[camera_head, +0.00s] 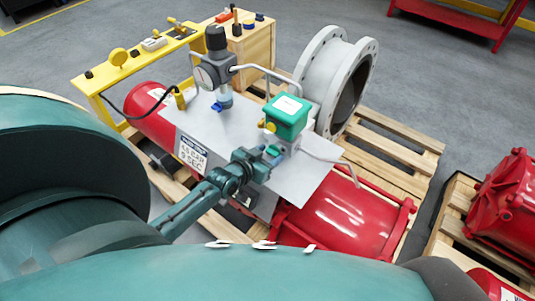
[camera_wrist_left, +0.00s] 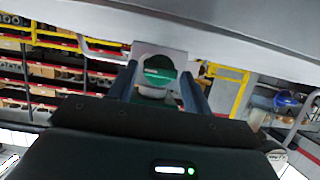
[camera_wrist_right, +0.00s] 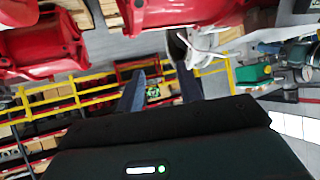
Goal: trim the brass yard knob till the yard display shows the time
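A green box (camera_head: 287,117) stands on a grey plate (camera_head: 310,178) above a red cylinder (camera_head: 340,215). A small brass-coloured knob (camera_head: 270,126) shows at its left side; I cannot tell whether this is the yard knob. My left gripper (camera_head: 271,153) is small in the head view, by the plate below the green box. In the left wrist view its fingers (camera_wrist_left: 160,92) stand apart, with a round green face (camera_wrist_left: 159,69) showing between them; contact cannot be told. My right gripper (camera_wrist_right: 161,90) has parted fingers and nothing held. I cannot identify the yard display.
A white placard (camera_head: 191,154) on the plate has partly readable text ending in "SEC". A gauge (camera_head: 207,77) and black-topped regulator (camera_head: 216,40) rise behind. A yellow frame (camera_head: 97,80), wooden crate (camera_head: 256,47) and grey flanged pipe (camera_head: 325,65) surround the unit. My arm hides the lower left.

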